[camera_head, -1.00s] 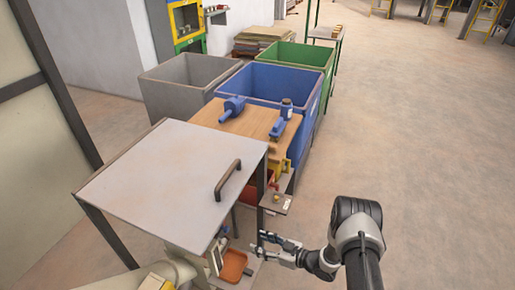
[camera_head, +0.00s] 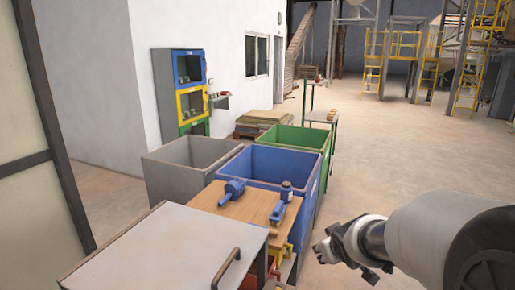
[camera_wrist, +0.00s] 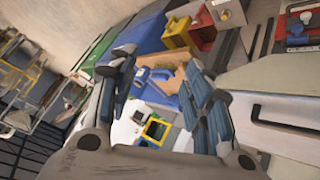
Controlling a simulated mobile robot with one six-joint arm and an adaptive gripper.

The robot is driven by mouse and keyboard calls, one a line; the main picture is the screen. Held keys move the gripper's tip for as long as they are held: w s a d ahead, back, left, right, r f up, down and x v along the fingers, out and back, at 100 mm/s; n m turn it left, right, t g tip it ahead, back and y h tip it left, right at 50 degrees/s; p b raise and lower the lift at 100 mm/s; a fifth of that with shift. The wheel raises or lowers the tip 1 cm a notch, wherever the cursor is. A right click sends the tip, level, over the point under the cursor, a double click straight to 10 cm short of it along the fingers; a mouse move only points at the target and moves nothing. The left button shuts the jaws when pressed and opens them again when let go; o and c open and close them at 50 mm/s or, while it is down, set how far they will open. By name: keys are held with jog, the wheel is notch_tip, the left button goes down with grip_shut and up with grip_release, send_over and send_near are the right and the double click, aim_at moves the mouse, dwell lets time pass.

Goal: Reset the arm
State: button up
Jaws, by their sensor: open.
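My gripper (camera_head: 326,250) is in the lower right of the head view, raised in the air to the right of the wooden work top (camera_head: 243,206). It also shows in the wrist view (camera_wrist: 160,85), where its two fingers stand wide apart with nothing held between them. My arm reaches in from the right edge of the head view. The grey-topped cabinet (camera_head: 165,250) with a dark handle lies to the left of the gripper, apart from it.
Grey (camera_head: 190,165), blue (camera_head: 262,165) and green bins (camera_head: 297,138) stand behind the wooden top. A coloured wall cabinet (camera_head: 186,90) is at the back. The floor at right is clear.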

jog(key=s+a+r+m+g, duration=0.2)
jog(key=s, duration=1.3)
jog(key=s+a+r+m+g+y, duration=0.1)
jog(key=s+a+r+m+g, duration=0.1)
jog(key=s, duration=1.4)
jog(key=shift+s+a+r, duration=0.25)
jog(key=shift+s+a, duration=0.05)
jog(key=shift+a, duration=0.35)
